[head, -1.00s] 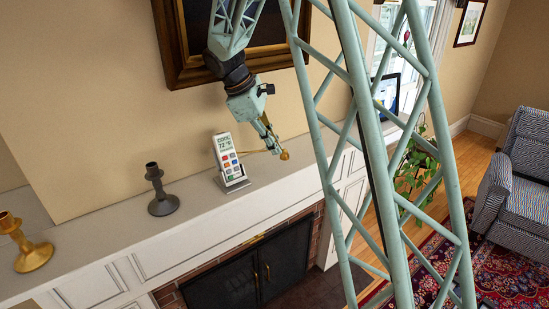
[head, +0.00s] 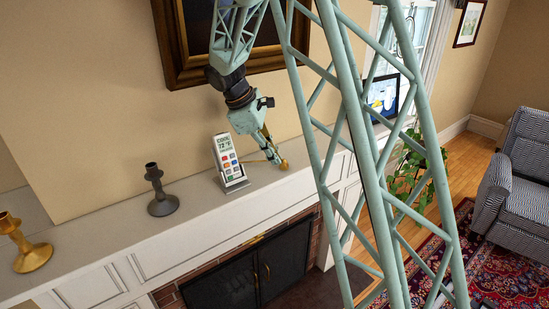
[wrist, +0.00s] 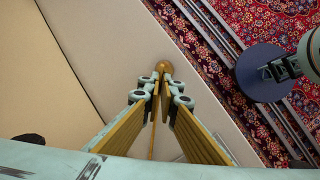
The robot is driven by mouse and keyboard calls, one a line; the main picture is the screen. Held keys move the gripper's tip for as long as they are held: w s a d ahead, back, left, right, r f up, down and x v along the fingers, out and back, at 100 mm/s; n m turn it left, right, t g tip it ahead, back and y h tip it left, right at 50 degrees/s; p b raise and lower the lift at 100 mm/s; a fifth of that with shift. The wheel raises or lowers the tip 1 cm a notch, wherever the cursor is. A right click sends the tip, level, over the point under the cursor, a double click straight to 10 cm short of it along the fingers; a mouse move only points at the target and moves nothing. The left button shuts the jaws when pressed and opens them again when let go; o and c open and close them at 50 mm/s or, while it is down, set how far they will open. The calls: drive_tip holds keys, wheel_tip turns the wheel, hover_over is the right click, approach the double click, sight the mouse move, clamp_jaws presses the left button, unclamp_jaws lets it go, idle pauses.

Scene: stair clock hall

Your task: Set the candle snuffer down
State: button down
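The candle snuffer is brass-coloured, with a rounded bell (head: 284,164) and a thin handle running left towards the remote. In the wrist view its bell (wrist: 164,66) shows just beyond my fingertips, and the thin handle runs back between the fingers. My gripper (head: 275,157) points down over the right part of the white mantel shelf (head: 205,192). In the wrist view my gripper (wrist: 160,88) has its fingertips close together on the snuffer near the bell. The snuffer is at or just above the shelf top; I cannot tell whether it touches.
A remote (head: 228,158) stands upright in a holder just left of my gripper. A dark candlestick (head: 161,192) and a brass candlestick (head: 29,247) stand further left on the shelf. A framed picture (head: 174,66) hangs on the wall behind. The shelf's front edge is close.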

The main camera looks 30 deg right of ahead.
drive_tip(key=shift+f, duration=0.1)
drive_tip(key=c, duration=2.9)
unclamp_jaws()
drive_tip(key=v, duration=1.2)
